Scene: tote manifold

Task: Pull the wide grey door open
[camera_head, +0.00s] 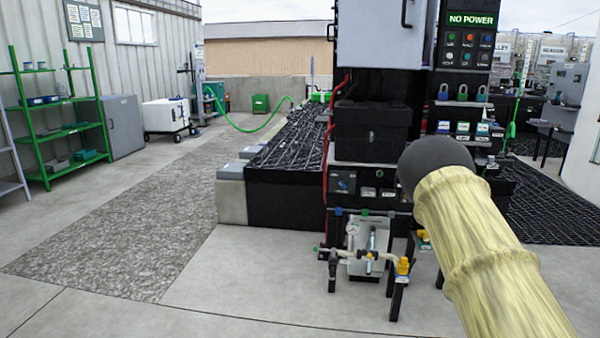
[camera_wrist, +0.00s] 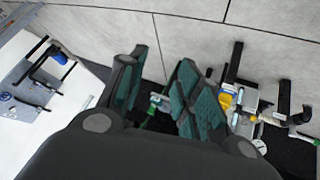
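A wide light grey door (camera_head: 375,35) fills the top centre of the head view and runs out of the picture at the top. It looks closed. A dark bar handle (camera_head: 405,14) sits near its right side. My gripper is not visible in the head view, where my arm rises at the right. In the wrist view my gripper (camera_wrist: 160,65) has its two teal-padded fingers apart, with nothing held between them. A pale panel with a dark bar (camera_wrist: 35,65) shows at the left of the wrist view; I cannot tell whether it is the same door.
A black box (camera_head: 370,130) stands below the door. A NO POWER panel (camera_head: 470,20) with buttons is to its right. A pipe stand with yellow fittings (camera_head: 370,258) stands low in front. Green shelves (camera_head: 40,110) and a grey cabinet (camera_head: 122,127) are left. Floor at left is clear.

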